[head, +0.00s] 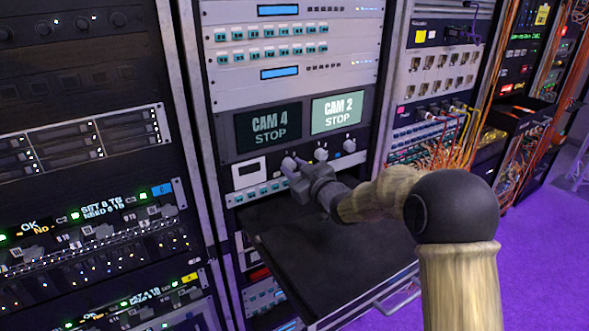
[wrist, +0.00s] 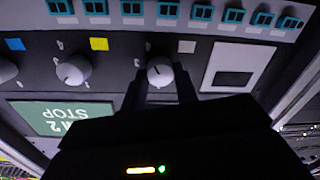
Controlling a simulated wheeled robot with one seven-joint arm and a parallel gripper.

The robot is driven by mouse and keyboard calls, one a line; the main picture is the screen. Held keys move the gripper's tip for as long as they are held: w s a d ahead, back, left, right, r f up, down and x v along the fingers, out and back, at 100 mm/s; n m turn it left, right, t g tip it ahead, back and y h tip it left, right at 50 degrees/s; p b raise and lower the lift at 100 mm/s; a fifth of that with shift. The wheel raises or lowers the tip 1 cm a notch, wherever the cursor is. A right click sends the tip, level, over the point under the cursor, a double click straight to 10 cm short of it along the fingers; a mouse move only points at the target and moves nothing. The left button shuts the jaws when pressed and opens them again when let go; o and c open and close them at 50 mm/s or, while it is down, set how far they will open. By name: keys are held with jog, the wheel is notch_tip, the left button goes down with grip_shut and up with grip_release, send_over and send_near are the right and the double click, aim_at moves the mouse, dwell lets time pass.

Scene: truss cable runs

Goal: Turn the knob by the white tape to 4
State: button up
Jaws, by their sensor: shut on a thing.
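The knob by the white tape (wrist: 159,71) is pale and round, on the dark panel in the wrist view. The small white tape (wrist: 187,46) sits beside it. My gripper (wrist: 160,84) has its two dark fingers on the sides of this knob. In the head view my gripper (head: 296,178) reaches the leftmost knob (head: 288,164) of the row and partly covers it. A small mark shows on the knob's face. Its number scale is too small to read. The left screen (head: 268,127) reads CAM 4 STOP and is dark.
A second knob (wrist: 73,70) sits near yellow tape (wrist: 99,44), and blue tape (wrist: 15,44) is farther left. The lit right screen (head: 338,113) reads CAM 2 STOP. A white-framed panel (wrist: 238,67) is right of the held knob. A dark pulled-out shelf (head: 330,255) lies below my arm.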

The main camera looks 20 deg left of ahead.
jog(key=o, duration=1)
jog(key=shift+f, duration=0.1)
jog(key=shift+c, duration=0.2)
jog(key=b+v, duration=0.3)
jog(key=v, duration=1.4)
jog(key=shift+d, duration=0.2)
